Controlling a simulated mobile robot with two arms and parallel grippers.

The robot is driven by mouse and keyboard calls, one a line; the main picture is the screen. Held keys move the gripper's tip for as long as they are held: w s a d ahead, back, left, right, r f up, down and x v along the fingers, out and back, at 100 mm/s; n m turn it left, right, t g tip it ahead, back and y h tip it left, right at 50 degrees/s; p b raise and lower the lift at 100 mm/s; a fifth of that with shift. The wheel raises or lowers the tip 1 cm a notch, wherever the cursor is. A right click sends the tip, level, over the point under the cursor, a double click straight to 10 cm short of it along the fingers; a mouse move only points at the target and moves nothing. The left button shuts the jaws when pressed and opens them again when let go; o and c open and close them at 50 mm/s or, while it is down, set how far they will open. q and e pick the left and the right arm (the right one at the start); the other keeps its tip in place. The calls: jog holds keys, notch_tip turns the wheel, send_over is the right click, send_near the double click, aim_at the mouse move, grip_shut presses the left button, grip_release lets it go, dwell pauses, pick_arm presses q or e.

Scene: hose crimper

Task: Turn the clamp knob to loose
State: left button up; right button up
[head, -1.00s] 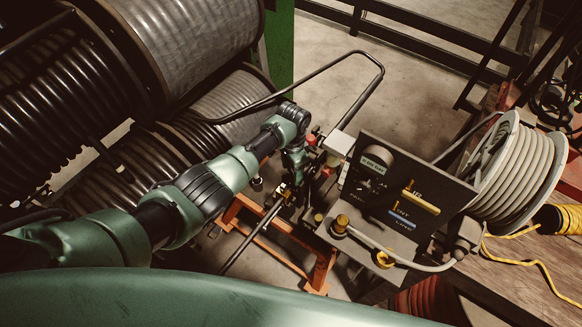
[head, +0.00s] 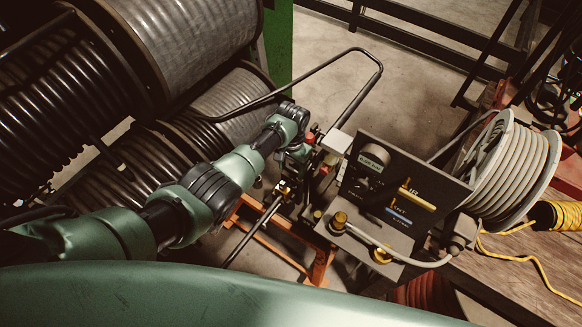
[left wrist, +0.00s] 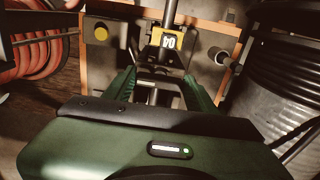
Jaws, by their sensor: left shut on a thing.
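My left arm reaches from the left to the crimper bench in the head view. Its gripper (head: 292,172) is down at the left side of the machine, pointing downward. In the left wrist view the two green fingers (left wrist: 156,95) are closed around a dark part, which I take to be the clamp knob; the fingers hide most of it, so I cannot read its setting. A yellow label with dark digits (left wrist: 166,40) sits just beyond the fingers, by a dark upright bar. My right gripper is in neither view.
A red knob (head: 310,138) is close beside the wrist. A long bent bar (head: 357,99) rises behind. Hose reels (head: 190,40) crowd the left; a white reel (head: 510,170) stands right.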

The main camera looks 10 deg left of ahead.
pick_arm(q)
jog(key=shift+w+d+r, duration=0.3)
jog(key=shift+w, duration=0.05)
jog(key=o, duration=1.3)
jog(key=shift+o, duration=0.3)
jog(key=shift+f, duration=0.25)
jog(key=shift+a, duration=0.1)
jog(key=shift+r, duration=0.25)
notch_tip(320, 180, up, 7)
jog(key=shift+r, duration=0.15)
